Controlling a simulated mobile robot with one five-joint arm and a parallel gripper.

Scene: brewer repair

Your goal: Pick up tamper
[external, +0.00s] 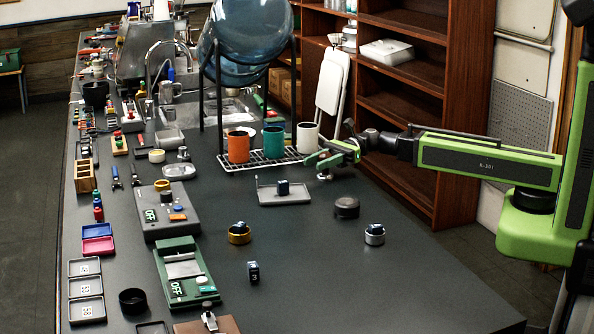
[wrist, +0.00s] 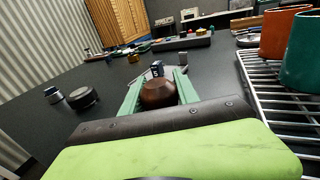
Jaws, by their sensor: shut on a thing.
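My gripper (external: 318,159) is at the far right side of the dark counter, beside the wire rack. In the wrist view its two green fingers (wrist: 158,88) are closed around the sides of a brown, rounded knob, the tamper's handle (wrist: 158,93). In the external view the tamper's pale metal base (external: 324,177) shows just below the fingers, and its handle is mostly hidden by them. The tamper looks upright. I cannot tell whether its base touches the counter.
A wire rack (external: 228,165) with orange (external: 238,147), teal (external: 273,140) and white (external: 308,136) cups stands close by. A grey tray (external: 298,197) with a dark block, a dark round puck (external: 346,207) and a silver ring (external: 374,238) are nearer. The front right counter is clear.

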